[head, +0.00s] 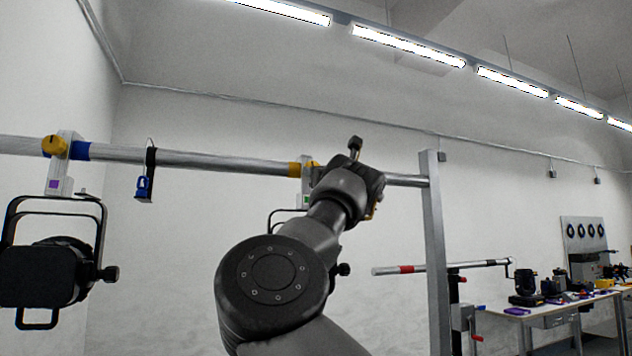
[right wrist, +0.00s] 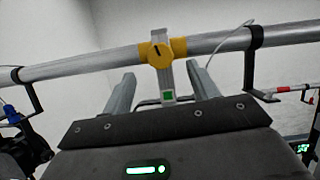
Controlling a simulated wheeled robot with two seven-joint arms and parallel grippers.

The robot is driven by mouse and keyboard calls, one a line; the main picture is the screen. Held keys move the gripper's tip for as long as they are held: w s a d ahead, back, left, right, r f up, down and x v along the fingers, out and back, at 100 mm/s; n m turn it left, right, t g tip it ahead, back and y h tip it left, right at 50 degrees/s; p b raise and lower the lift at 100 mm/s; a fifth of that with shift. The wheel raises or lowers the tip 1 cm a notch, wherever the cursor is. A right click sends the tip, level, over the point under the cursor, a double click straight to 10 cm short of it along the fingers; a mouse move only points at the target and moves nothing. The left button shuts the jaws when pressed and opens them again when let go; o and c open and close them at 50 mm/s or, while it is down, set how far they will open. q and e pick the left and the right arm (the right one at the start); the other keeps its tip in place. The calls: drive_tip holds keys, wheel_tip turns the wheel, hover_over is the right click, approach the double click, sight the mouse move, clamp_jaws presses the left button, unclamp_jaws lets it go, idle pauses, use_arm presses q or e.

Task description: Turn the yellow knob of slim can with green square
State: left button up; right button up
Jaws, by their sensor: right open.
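The yellow knob (right wrist: 160,54) sits on a clamp on the horizontal pipe, with a dark mark on its face. Below it, the clamp's pale bracket carries a green square (right wrist: 168,96). My right gripper (right wrist: 160,70) is open, its two grey fingers on either side of the bracket, tips a little below the knob in the picture. I see no contact. In the head view my right arm hides most of this can; the green square (head: 305,201) and the yellow band (head: 295,169) show beside my wrist. My left gripper is not in view.
Another can (head: 45,275) with a purple square (head: 54,184) hangs from the pipe (head: 215,161) at left. A blue clip (head: 143,187) hangs between them. An upright post (head: 434,250) stands at right, and a workbench (head: 550,308) with tools lies beyond.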

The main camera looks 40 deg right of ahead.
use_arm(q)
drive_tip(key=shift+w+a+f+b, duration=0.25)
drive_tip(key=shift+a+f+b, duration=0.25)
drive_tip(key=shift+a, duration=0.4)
use_arm(e)
drive_tip(key=v, duration=0.2)
drive_tip(key=shift+s+f, duration=0.15)
drive_tip(key=shift+s, duration=0.2)
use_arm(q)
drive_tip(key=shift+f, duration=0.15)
use_arm(e)
drive_tip(key=shift+a, duration=0.1)
